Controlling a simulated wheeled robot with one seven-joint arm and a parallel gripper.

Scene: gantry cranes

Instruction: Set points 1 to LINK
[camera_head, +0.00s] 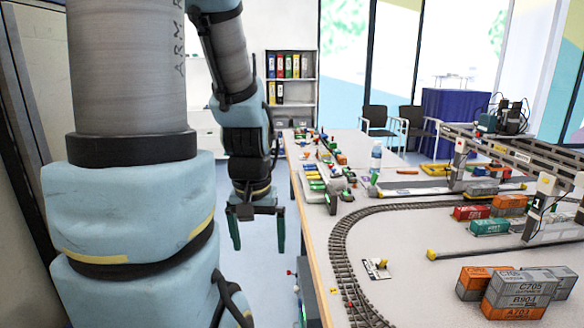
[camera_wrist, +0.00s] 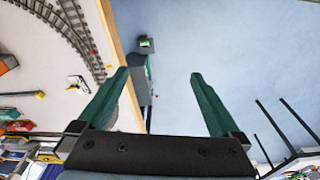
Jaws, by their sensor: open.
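A small white plate with a dark and yellowish lever-like piece (camera_head: 377,268) lies on the table beside the curved track; I take it for the points lever, but its marking is too small to read. It also shows in the wrist view (camera_wrist: 77,84), left of my fingers. The curved model track (camera_head: 345,255) runs along the table's near left side. My gripper (camera_head: 257,232) is open and empty, pointing down beyond the table's left edge, over the floor.
Stacked containers (camera_head: 520,290) stand at the right front, with red and green ones (camera_head: 489,227) behind. Gantry cranes (camera_head: 500,150) span the right side. Small colourful parts (camera_head: 315,180) crowd the far left of the table. The wooden table edge (camera_head: 308,235) lies right of my gripper.

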